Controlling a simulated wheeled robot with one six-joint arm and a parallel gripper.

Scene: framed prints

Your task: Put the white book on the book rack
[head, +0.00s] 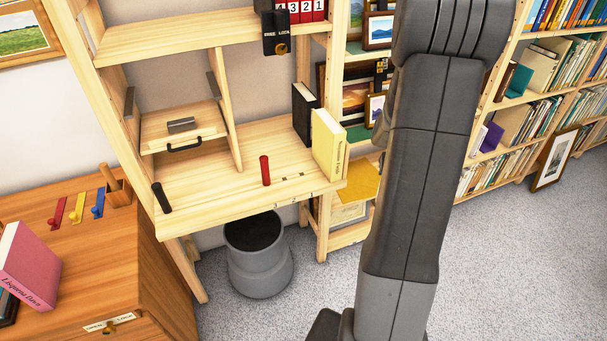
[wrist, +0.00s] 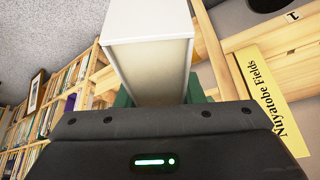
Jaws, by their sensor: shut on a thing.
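The white book (wrist: 150,45) fills the top middle of the wrist view, held between the green-padded fingers of my gripper (wrist: 158,94). My gripper is shut on it; in the head view my arm hides both. The pale wooden shelf unit (head: 215,190), which may be the book rack, has a board with small numbers along its front edge. On its right end stand a black book (head: 301,112) and a yellow book (head: 328,145). The yellow book also shows at the right of the wrist view (wrist: 262,100), lettered "Nuyatobe Fields".
A red peg (head: 265,170) and a black peg (head: 161,198) stand on the board. A small drawer (head: 183,130) sits behind. A grey bin (head: 258,265) stands below. A brown desk with a pink book (head: 28,265) is at left. Full bookshelves (head: 520,110) stand at right.

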